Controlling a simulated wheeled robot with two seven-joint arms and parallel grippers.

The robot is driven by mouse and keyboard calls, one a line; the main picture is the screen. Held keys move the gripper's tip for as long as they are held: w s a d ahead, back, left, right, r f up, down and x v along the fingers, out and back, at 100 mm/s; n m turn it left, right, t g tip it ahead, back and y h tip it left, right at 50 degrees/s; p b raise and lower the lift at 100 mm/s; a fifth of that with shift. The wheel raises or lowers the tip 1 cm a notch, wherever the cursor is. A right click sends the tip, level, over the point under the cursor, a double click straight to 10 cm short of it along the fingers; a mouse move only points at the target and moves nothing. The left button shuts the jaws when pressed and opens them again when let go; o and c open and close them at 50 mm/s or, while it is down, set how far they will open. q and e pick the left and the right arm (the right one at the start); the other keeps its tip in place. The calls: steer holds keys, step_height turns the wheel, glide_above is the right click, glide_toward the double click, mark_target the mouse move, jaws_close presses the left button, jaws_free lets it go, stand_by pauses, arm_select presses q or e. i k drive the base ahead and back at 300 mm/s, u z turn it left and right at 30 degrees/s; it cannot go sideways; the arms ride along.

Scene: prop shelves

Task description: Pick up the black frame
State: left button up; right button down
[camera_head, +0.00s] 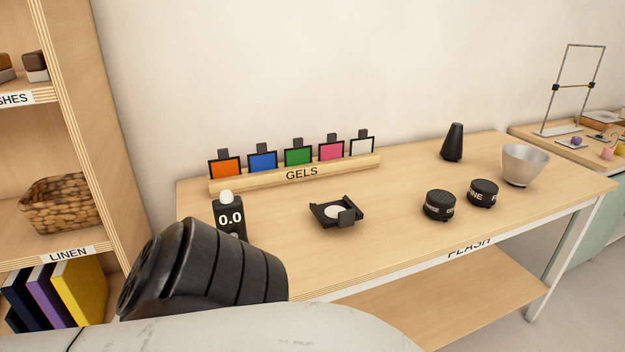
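A black frame (326,216) lies flat on the wooden table, in front of the gel rack. It is a squarish open holder with a pale round disc in its middle and a small upright tab on its front right side. Nothing touches it. Neither of my grippers shows in the head view. A dark ribbed part and a pale rounded part of my own body fill the lower left and hide the table's front left corner.
A rack (301,173) labelled GELS holds several framed coloured gels. A black meter (229,217) reads 0.0. Two black round caps (439,205), a black cone (453,142) and a silver bowl (525,164) stand right. Shelves (92,130) border the left. Table around the frame is clear.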

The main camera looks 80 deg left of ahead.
mark_target(342, 213)
steer(key=u, duration=1.5)
